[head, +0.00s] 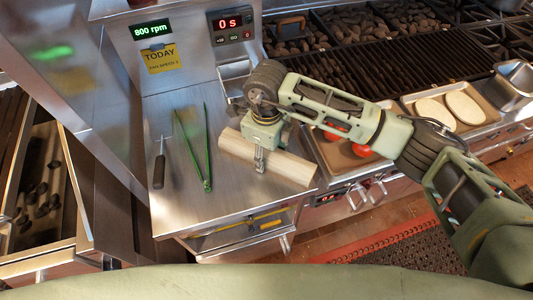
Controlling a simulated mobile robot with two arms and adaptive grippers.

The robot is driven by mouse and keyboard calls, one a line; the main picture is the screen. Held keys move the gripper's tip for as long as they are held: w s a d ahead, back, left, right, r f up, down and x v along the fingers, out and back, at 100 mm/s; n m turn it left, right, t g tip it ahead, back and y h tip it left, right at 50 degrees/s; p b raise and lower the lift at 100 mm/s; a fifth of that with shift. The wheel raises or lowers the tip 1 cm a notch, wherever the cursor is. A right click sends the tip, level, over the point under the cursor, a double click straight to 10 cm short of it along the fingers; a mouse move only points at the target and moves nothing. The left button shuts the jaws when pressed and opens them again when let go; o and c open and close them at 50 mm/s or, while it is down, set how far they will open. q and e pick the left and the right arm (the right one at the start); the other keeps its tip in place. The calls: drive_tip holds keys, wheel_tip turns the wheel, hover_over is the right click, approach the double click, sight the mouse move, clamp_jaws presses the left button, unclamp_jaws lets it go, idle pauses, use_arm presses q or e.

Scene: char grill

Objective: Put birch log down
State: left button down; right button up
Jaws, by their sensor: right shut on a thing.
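My right gripper (260,165) comes down from above and is shut around the middle of the log. Whether the log touches the counter or hangs just above it, I cannot tell. My left gripper is not in view.
Green tongs (194,145) and a dark-handled tool (159,165) lie left of the log. A tray with red tomatoes (333,131) and a tray with pale flat pieces (433,114) stand to the right. The grill (400,65) is behind. The counter's front left is clear.

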drive_tip(key=c, duration=0.6)
drive_tip(key=shift+r, duration=0.1)
clamp_jaws()
drive_tip(key=shift+w+r, duration=0.1)
